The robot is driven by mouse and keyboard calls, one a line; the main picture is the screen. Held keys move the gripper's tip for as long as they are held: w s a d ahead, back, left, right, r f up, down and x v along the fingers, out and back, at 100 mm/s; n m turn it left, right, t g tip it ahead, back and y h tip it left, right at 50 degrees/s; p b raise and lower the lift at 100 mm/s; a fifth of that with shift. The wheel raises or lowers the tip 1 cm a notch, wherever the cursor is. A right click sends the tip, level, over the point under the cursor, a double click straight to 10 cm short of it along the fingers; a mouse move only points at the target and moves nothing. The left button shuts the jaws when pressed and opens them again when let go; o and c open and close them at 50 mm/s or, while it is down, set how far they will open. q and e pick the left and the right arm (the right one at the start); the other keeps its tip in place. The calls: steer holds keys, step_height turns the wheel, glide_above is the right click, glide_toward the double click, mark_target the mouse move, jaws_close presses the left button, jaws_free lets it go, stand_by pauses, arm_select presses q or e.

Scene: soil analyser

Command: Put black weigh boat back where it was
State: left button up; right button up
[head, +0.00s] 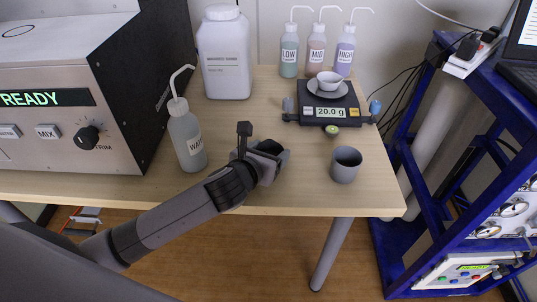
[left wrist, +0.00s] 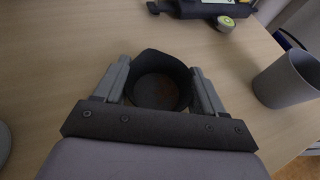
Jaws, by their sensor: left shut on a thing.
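The black weigh boat (left wrist: 160,92) is a round, dark, cup-like dish between the two fingers of my left gripper in the left wrist view. My left gripper (left wrist: 158,75) is shut on it, with a finger against each side. In the head view the left gripper (head: 268,150) is over the front middle of the table, and the dark boat (head: 275,148) shows partly between its fingers. The boat is upright, and its inside looks empty with a faint brownish bottom. I cannot tell whether it touches the table. My right gripper is not in view.
A grey cup (head: 346,166) stands right of the gripper, near the table's front edge. A WATER wash bottle (head: 187,138) stands close on the left. Behind are a scale (head: 326,102) reading 20.0 g with a white bowl (head: 330,82), a white jar (head: 224,55) and several bottles.

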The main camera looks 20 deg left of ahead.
arm_select(q)
steer(key=shift+f, duration=0.1)
steer(key=o, duration=0.8)
steer(key=shift+o, duration=0.2)
steer(key=shift+r, duration=0.2)
steer(key=shift+s+r, duration=0.15)
steer(key=shift+s, duration=0.2)
steer(key=p+v, duration=0.2)
steer(key=v, duration=0.7)
steer(key=shift+s+r, duration=0.1)
steer(key=shift+s, duration=0.2)
steer(key=shift+v, duration=0.8)
